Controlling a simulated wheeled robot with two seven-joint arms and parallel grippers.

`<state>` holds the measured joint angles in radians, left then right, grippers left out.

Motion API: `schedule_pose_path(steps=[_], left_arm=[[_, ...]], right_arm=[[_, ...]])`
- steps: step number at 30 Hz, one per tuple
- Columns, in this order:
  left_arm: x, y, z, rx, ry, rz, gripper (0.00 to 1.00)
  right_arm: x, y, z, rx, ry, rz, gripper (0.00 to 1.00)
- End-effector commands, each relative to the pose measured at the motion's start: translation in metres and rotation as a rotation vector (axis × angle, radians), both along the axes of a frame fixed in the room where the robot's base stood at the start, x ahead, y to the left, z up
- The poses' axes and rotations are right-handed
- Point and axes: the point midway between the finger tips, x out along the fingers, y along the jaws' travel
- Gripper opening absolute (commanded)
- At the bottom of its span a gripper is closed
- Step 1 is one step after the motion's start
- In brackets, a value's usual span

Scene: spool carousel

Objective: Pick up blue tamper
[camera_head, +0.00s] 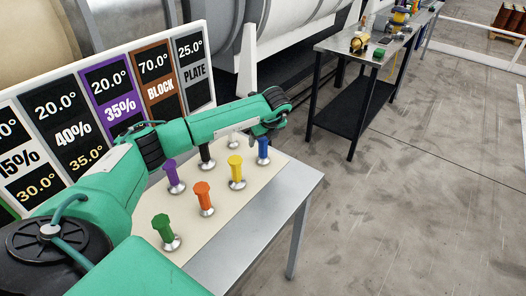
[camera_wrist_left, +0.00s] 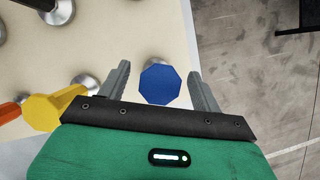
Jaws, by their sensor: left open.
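The blue tamper (camera_head: 263,147) stands upright at the far right corner of the cream mat on the table. My left gripper (camera_head: 261,133) is over it, pointing down, and partly hides its top in the head view. In the left wrist view the octagonal blue tamper top (camera_wrist_left: 160,84) lies between the two grey fingers of the open left gripper (camera_wrist_left: 161,78), with a gap on both sides. My right gripper is not in view.
Yellow (camera_head: 236,170), orange (camera_head: 203,195), purple (camera_head: 171,173), green (camera_head: 163,229) and black (camera_head: 206,153) tampers stand nearby. A labelled board (camera_head: 110,95) backs the table (camera_head: 262,212). A second cluttered table (camera_head: 342,45) stands farther back. Floor to the right is clear.

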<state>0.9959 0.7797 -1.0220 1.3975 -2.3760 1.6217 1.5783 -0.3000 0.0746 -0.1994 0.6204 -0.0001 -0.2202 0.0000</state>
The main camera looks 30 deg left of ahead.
Motion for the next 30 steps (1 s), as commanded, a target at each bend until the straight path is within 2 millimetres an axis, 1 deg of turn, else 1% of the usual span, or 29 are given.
schedule_pose_path(steps=[5, 6, 8, 9, 15, 25, 30], left_arm=[[0.0, 0.0, 0.0, 0.0, -0.001, 0.0, 0.66], [0.0, 0.0, 0.0, 0.0, -0.001, 0.0, 0.58], [0.0, 0.0, 0.0, 0.0, -0.001, 0.0, 0.46], [0.0, 0.0, 0.0, 0.0, -0.001, 0.0, 0.38], [0.0, 0.0, 0.0, 0.0, -0.001, 0.0, 0.0], [0.001, 0.0, 0.004, -0.001, -0.003, 0.0, 0.0], [0.001, 0.0, 0.02, -0.001, -0.006, 0.0, 0.0]], right_arm=[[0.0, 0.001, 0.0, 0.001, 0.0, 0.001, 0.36], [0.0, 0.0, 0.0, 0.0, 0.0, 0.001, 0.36], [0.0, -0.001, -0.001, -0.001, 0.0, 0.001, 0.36], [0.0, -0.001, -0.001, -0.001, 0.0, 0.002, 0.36], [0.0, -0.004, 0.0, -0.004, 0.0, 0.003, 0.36], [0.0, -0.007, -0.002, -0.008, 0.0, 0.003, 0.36], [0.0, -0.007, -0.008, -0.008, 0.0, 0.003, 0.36]])
